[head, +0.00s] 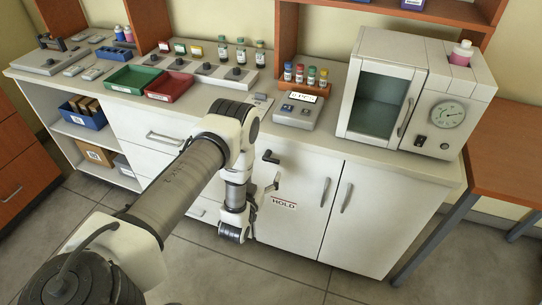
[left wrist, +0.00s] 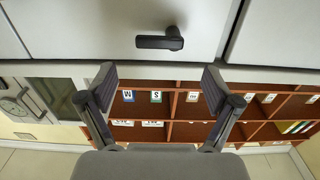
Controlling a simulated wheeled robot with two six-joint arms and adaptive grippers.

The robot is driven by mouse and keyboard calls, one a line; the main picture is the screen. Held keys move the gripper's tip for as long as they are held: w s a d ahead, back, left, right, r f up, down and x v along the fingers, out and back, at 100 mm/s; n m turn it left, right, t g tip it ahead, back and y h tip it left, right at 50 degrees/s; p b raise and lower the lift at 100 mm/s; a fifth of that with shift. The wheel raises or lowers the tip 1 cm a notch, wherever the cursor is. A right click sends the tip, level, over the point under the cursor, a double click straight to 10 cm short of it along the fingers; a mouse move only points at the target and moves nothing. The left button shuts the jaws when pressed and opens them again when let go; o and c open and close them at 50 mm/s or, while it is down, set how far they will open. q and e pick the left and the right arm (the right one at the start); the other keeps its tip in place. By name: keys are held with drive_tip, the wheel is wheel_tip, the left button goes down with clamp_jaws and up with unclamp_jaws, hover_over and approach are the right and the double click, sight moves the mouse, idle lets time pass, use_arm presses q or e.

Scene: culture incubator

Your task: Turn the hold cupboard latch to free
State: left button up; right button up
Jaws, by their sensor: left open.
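The black latch (head: 270,157) is on the upper left of the white cupboard door (head: 302,180), above the HOLD label (head: 284,203). Its lever lies about level and points right in the head view. In the left wrist view, which looks upside down, the latch (left wrist: 160,40) lies beyond the fingertips, centred between them and apart from them. My left gripper (head: 273,183) is just below the latch in the head view, partly hidden by its wrist. In the left wrist view its two fingers (left wrist: 157,78) are wide apart with nothing between them. My right gripper is not in view.
The counter edge runs above the latch. Long door handles (head: 325,191) stand to the right of it. Red (head: 170,88) and green (head: 128,78) trays lie further left.

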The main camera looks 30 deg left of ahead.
sight(270, 160)
use_arm(q)
drive_tip(key=x, duration=0.7)
drive_tip(key=shift+f+p, duration=0.1)
drive_tip(key=shift+p, duration=0.25)
drive_tip(key=c, duration=1.2)
